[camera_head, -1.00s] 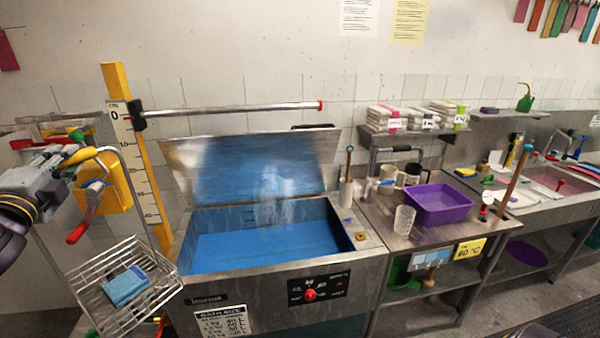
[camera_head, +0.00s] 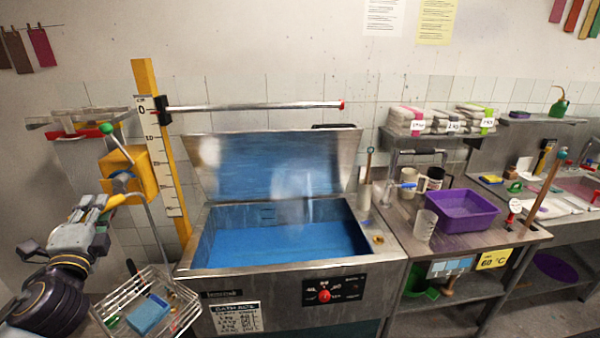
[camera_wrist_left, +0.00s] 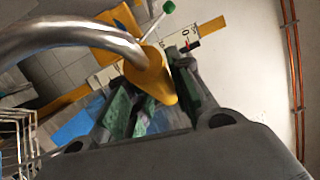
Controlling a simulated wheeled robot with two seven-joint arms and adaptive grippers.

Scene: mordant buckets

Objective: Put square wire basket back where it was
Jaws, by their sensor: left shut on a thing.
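The square wire basket (camera_head: 185,318) hangs at the lower left, beside the left end of the blue-lined tank (camera_head: 280,241). A blue block (camera_head: 149,315) lies in it. Its bent metal rod rises to a yellow grip (camera_head: 122,200). My left gripper (camera_head: 102,207) is shut on this yellow grip. In the left wrist view the grip (camera_wrist_left: 152,78) sits between my fingers (camera_wrist_left: 155,105), with the curved metal rod (camera_wrist_left: 75,32) leading off it. Part of the basket (camera_wrist_left: 14,140) shows at the left edge there. The basket's bottom is cut off in the head view.
A yellow post with a scale (camera_head: 160,150) stands behind the tank's left end, carrying a horizontal bar (camera_head: 250,105). The open lid (camera_head: 275,165) leans up behind the tank. A bench with a purple tub (camera_head: 465,210) and a clear beaker (camera_head: 425,226) stands right of the tank.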

